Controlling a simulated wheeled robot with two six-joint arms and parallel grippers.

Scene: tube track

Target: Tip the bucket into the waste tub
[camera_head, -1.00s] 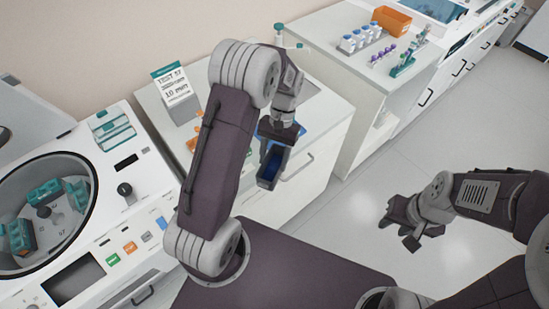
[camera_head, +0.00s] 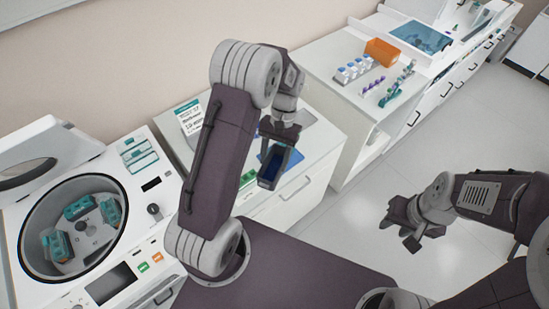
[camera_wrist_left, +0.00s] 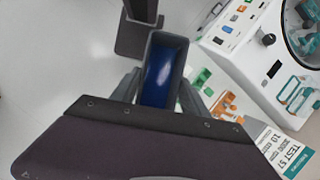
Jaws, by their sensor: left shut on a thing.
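The bucket (camera_head: 270,171) is a narrow dark grey box with a blue inside. My left gripper (camera_head: 279,133) is shut on it and holds it in front of the near counter. In the left wrist view the bucket (camera_wrist_left: 163,78) sits between the fingers, and its open top faces that camera. Its inside looks smooth and blue; I cannot make out any contents. My right gripper (camera_head: 404,236) is empty above the floor at the right, its fingers apart. I cannot pick out a waste tub for certain in either view.
A centrifuge (camera_head: 150,215) with a raised lid and teal holders stands at the left. A printed sign (camera_head: 190,118) and a blue mat (camera_head: 303,117) are on the near counter. The back counter carries an orange box (camera_head: 383,51) and vials. Floor at right is clear.

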